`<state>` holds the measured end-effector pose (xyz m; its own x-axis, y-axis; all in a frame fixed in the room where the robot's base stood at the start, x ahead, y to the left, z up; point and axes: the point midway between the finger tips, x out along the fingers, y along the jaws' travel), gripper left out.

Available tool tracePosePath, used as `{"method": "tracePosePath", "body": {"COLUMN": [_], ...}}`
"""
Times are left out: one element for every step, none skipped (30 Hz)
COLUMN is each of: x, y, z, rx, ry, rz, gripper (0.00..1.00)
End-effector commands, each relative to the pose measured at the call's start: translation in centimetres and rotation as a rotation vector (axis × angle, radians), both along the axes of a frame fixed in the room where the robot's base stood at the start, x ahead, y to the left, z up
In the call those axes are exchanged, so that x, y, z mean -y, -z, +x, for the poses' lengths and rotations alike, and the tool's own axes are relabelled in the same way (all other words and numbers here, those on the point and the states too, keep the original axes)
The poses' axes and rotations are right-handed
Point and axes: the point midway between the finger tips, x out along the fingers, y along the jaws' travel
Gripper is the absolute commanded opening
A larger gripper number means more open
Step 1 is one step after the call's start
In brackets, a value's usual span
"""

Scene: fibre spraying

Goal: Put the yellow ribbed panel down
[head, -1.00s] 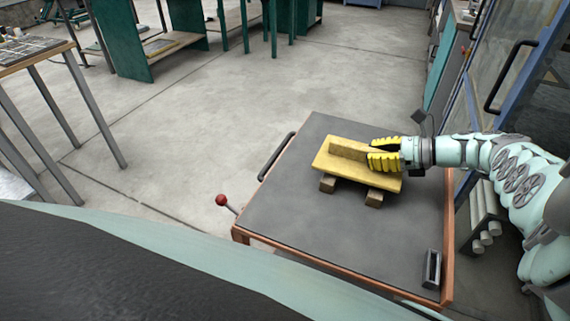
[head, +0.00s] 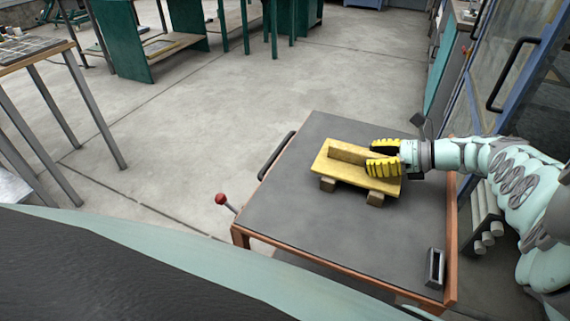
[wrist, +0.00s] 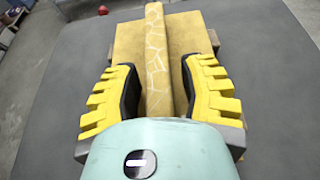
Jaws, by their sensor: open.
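The yellow panel (head: 335,168) lies across two small wooden blocks (head: 328,184) on a dark-topped cart (head: 300,215). A raised rib runs along its middle. My gripper (head: 372,157) is at the panel's right end, its yellow fingers on either side of the rib. In the wrist view the panel (wrist: 188,42) lies flat beneath, with the rib (wrist: 156,60) between the fingers. My gripper (wrist: 160,92) is open there, with a gap between each finger and the rib.
A small grey upright fitting (head: 434,268) stands at the cart's front right corner. A red-knobbed lever (head: 221,199) sticks out at the cart's left. A blue-framed cabinet (head: 475,90) stands close on the right. The cart top around the panel is clear.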

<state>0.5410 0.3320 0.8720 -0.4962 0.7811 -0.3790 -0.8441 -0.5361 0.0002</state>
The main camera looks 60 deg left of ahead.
Motion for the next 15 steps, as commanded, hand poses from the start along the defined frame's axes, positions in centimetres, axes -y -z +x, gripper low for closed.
{"method": "tracePosePath", "body": {"x": [0.0, 0.0, 0.0, 0.1, 0.0, 0.2, 0.5, 0.7, 1.1, 1.5, 1.9, 2.5, 2.9, 3.4, 4.1], "y": [0.0, -0.1, -0.2, -0.3, -0.5, -0.5, -0.6, -0.7, -0.9, -1.1, -1.3, -1.5, -1.7, -1.9, -2.2], "z": [0.0, 0.0, 0.1, 0.1, 0.1, 0.2, 0.4, 0.6, 0.8, 1.0, 1.3, 1.7, 2.0, 2.3, 2.8], "rx": [0.000, 0.000, 0.000, 0.000, 0.000, 0.000, 0.000, 0.000, 0.000, 0.000, 0.000, 0.001, 0.001, 0.002, 0.003], "ry": [0.001, 0.001, 0.002, 0.002, 0.002, 0.004, 0.004, 0.004, 0.004, 0.004, 0.004, 0.005, 0.005, 0.006, 0.008], "rz": [0.000, 0.000, 0.000, 0.000, 0.000, -0.001, -0.001, -0.001, -0.001, -0.001, -0.001, -0.001, -0.002, -0.002, -0.003], "gripper": [0.41, 0.41, 0.41, 0.41, 0.41, 0.41, 0.41, 0.41, 0.41, 0.41, 0.41, 0.41, 0.41, 0.41, 0.41]}}
